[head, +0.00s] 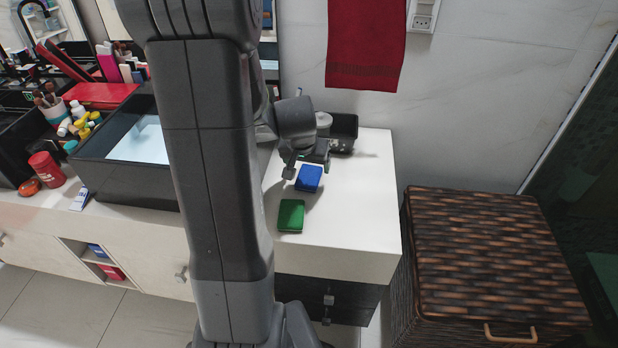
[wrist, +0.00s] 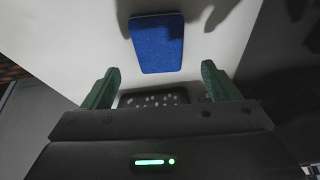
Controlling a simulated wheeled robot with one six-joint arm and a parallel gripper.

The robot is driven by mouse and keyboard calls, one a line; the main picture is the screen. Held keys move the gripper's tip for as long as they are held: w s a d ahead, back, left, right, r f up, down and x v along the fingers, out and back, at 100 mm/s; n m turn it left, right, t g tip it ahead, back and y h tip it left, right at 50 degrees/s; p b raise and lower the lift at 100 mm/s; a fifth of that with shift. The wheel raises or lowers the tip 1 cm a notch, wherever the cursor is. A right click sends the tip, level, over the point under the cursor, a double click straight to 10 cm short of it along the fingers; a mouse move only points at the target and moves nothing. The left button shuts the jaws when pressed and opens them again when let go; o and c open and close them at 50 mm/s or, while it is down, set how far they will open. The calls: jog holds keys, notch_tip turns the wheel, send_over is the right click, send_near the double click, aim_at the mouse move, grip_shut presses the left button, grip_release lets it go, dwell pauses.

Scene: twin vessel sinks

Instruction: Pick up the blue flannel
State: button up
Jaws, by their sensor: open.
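The blue flannel (head: 309,178) lies folded into a small block on the white countertop in the head view, near its right end. It also shows in the wrist view (wrist: 157,43), top centre, flat on the pale surface. My gripper (wrist: 158,80) is open, with its two green fingertips apart and nothing between them. In the wrist view the flannel lies beyond the fingertips, roughly centred between them, and apart from them. In the head view my gripper (head: 308,168) is just behind the flannel, partly hidden by my own arm.
A green folded cloth (head: 291,215) lies in front of the blue one. A black tray (head: 343,134) stands at the counter's back. A black vessel sink (head: 125,175) is to the left. A wicker hamper (head: 490,250) stands right of the counter. A red towel (head: 366,45) hangs behind.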

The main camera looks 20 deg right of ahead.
aim_at(309, 173)
jog(key=shift+x, duration=2.55)
jog(key=shift+f+b, duration=0.2)
jog(key=shift+b, duration=0.25)
jog(key=c, duration=1.1)
